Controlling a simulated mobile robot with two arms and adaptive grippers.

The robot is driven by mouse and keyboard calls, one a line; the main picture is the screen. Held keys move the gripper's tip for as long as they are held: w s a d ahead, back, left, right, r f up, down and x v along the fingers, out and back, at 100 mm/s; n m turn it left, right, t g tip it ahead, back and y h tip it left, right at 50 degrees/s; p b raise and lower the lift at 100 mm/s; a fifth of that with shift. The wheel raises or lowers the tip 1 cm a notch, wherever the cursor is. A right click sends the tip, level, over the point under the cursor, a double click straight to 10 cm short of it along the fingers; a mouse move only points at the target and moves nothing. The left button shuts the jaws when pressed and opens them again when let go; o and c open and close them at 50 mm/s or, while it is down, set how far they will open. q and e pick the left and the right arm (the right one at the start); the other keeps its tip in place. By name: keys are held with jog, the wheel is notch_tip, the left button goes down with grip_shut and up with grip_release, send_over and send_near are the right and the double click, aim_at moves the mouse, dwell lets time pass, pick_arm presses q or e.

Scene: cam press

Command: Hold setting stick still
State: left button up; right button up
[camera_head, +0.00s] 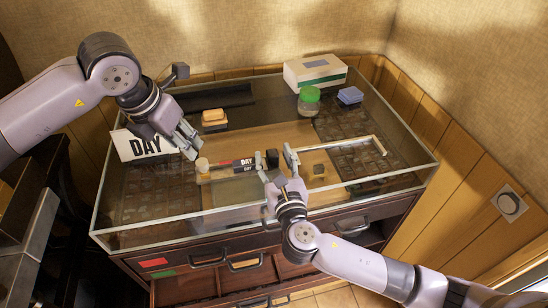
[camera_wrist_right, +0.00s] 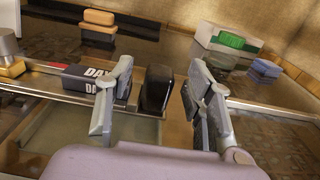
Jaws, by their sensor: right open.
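The setting stick appears to be the long metal-edged holder (camera_head: 222,177) on the glass-topped cabinet; its edge also crosses the left of the right wrist view (camera_wrist_right: 35,85). It bears dark blocks lettered DAY (camera_head: 236,164), also in the right wrist view (camera_wrist_right: 88,79). A black upright block (camera_head: 272,158) stands at its right end. My right gripper (camera_head: 277,164) is open. In the right wrist view the black block (camera_wrist_right: 157,88) shows between its fingers, with space either side. My left gripper (camera_head: 193,143) is above the stick's left end, near a pale knob (camera_head: 202,164); its opening is unclear.
A DAY card (camera_head: 143,145) stands at the left. A white-and-green box (camera_head: 314,71), a green-lidded jar (camera_head: 309,100), a blue stack (camera_head: 349,96) and an orange block (camera_head: 214,117) stand behind. Raised glass edges surround the top.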

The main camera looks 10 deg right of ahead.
jog(key=shift+c, duration=0.4)
grip_shut()
jog(key=c, duration=0.5)
grip_release()
pick_arm(q)
jog(key=shift+c, duration=0.4)
pick_arm(e)
grip_shut()
pick_arm(q)
jog(key=shift+w+d+f+g+y, duration=0.1)
jog(key=shift+w+f+g+y, duration=0.35)
jog(key=shift+g, duration=0.15)
jog(key=c, duration=0.4)
jog(key=shift+w+a+f+n+g+y, duration=0.1)
jog(key=shift+w+a+n+g+y, duration=0.15)
jog(key=shift+w+n+g+y, duration=0.35)
jog(key=shift+c, duration=1.4)
jog(key=shift+w+a+g, duration=0.3)
jog(key=shift+w, duration=0.15)
grip_shut()
jog(key=shift+a+f, duration=0.1)
jog(key=shift+f, duration=3)
